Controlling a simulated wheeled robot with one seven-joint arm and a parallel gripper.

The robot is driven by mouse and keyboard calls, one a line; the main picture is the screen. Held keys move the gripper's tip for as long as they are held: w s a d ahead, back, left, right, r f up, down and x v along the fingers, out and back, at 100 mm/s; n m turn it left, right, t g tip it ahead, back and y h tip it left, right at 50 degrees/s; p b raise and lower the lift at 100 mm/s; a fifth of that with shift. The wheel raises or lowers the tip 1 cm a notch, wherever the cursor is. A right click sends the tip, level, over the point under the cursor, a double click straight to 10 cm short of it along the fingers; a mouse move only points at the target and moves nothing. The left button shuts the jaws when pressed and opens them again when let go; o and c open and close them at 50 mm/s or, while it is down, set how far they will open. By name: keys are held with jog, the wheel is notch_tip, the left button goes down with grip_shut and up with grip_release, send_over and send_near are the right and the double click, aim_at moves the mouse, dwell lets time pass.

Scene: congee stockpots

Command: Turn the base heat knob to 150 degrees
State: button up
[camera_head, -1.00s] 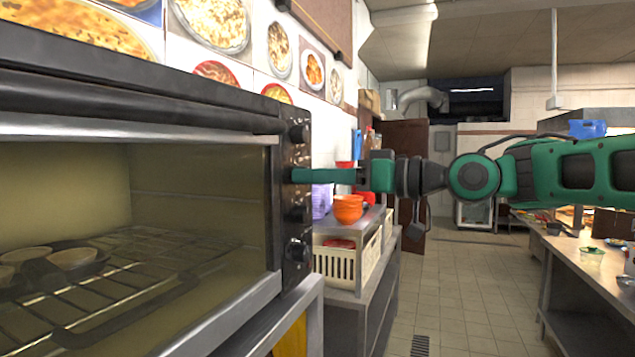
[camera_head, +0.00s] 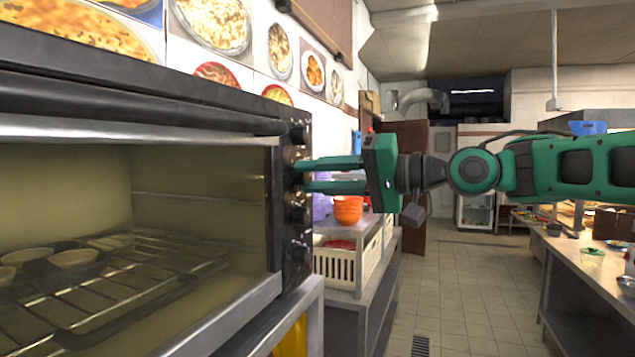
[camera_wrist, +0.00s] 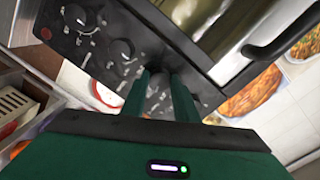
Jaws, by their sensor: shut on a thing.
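The oven's dark control panel (camera_head: 290,240) carries a column of black knobs on the right of the oven front. My gripper (camera_head: 300,176) reaches in from the right, its two green fingers one above the other, their tips at the second knob from the top. In the wrist view the fingers (camera_wrist: 160,78) close around a knob (camera_wrist: 158,88), which they partly hide. Two more knobs show beyond, a nearer one (camera_wrist: 121,50) and a farther one (camera_wrist: 79,18). The panel's markings are too blurred to read, so I cannot tell which knob is labelled base heat.
The oven's glass door (camera_head: 200,210) is closed, with a wire rack and bowls inside. A shelf below right holds orange bowls (camera_head: 348,210) and a cream basket (camera_head: 335,265). The tiled floor (camera_head: 455,290) is clear. A steel counter (camera_head: 590,262) stands at the right.

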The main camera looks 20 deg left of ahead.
jog(key=shift+w+d+m, duration=0.2)
jog(key=shift+w+m, duration=0.15)
jog(key=shift+m, duration=0.55)
jog(key=o, duration=1.1)
jog(key=shift+w, duration=0.1)
jog(key=shift+c, duration=0.2)
jog(key=shift+s+a, duration=0.1)
jog(key=shift+s, duration=0.15)
jog(key=d, duration=1.1)
jog(key=shift+s+r, duration=0.2)
jog(key=shift+s, duration=0.15)
jog(key=shift+a, duration=0.1)
